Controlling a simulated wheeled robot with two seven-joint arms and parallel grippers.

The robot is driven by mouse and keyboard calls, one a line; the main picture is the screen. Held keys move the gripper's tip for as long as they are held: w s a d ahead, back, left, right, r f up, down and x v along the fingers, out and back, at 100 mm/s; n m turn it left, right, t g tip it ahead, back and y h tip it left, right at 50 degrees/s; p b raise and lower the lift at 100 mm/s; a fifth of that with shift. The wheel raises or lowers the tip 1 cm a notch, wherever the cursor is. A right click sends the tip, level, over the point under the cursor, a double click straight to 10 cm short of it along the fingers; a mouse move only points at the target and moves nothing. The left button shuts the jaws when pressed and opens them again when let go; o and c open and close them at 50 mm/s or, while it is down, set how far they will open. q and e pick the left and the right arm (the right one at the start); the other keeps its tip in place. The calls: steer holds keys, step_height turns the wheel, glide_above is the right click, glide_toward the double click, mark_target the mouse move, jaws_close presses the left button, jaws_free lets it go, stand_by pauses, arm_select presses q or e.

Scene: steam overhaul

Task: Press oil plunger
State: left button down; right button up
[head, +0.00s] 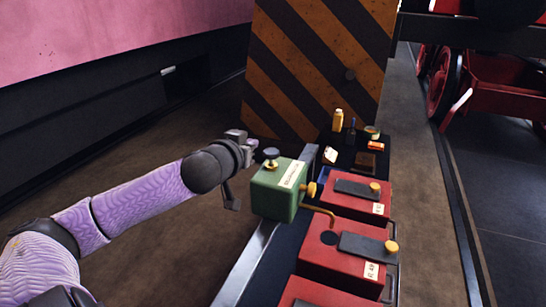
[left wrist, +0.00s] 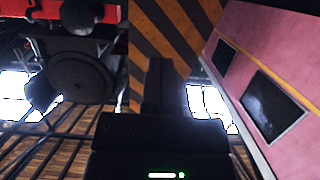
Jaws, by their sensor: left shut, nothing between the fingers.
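The green oil box (head: 270,197) stands on the bench's left side with a pale label on top. Its oil plunger (head: 271,155), a dark round cap on a brass collar, stands up from the top. A brass knob (head: 311,190) and a bent brass spout (head: 322,212) are on its right side. My left gripper (head: 248,143) is just left of and beyond the plunger, apart from it, empty. Its shut fingers show in the left wrist view (left wrist: 166,85), pointing towards the striped panel; the plunger is not seen there. My right gripper is not in view.
Several red boxes (head: 318,253) with dark lids and brass knobs line the bench right of the oil box. Small bottles (head: 338,120) and parts lie at the far end. A striped panel (head: 310,60) stands behind. Floor left of the bench is clear.

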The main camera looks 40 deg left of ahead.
arm_select(q)
steer(key=shift+a, duration=0.1)
glide_above(268, 155)
step_height(268, 155, down, 2)
steer(key=shift+w+f, duration=0.15)
step_height(268, 155, down, 3)
steer(key=shift+f+b, duration=0.1)
steer(key=shift+b, duration=0.5)
steer(key=shift+f, duration=0.5)
